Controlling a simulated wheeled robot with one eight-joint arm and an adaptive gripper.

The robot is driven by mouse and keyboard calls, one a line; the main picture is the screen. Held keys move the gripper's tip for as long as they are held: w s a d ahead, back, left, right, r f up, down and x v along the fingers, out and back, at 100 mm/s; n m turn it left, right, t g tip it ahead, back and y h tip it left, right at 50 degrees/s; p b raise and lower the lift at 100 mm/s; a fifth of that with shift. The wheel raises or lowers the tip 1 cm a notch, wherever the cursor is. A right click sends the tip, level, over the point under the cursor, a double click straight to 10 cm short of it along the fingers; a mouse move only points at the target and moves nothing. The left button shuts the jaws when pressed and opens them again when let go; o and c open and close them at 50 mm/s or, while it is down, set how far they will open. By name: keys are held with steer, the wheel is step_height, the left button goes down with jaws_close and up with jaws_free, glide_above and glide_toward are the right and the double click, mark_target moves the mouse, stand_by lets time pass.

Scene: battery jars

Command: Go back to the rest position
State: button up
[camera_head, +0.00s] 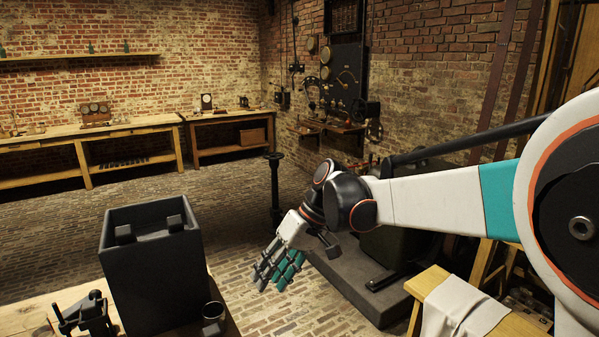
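My gripper (276,272) hangs at the end of my outstretched arm, near the middle of the picture. Its teal and grey fingers point down and to the left. It is in the air, to the right of a tall dark square jar (158,275) and apart from it. I see nothing held between the fingers, but from this angle I cannot tell whether they are open or shut.
The jar stands on a wooden table (30,313) at lower left, with a small dark cup (213,311) and a black clamp-like device (84,314). A stool (428,290) with a white cloth (463,306) is at lower right. Brick floor (130,191) lies open behind.

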steer(key=s+d+m+t+h, duration=0.3)
steer(key=s+d, duration=0.6)
steer(key=d, duration=0.4)
steer(key=s+d+f+m+t+h, duration=0.1)
steer(key=s+d+m+t+h, duration=0.2)
steer(key=s+d+t, duration=0.3)
steer(key=s+d+m, duration=0.1)
steer(key=s+d, duration=0.3)
steer(key=d, duration=0.2)
steer(key=shift+s+d, duration=0.3)
steer(key=shift+d, duration=0.1)
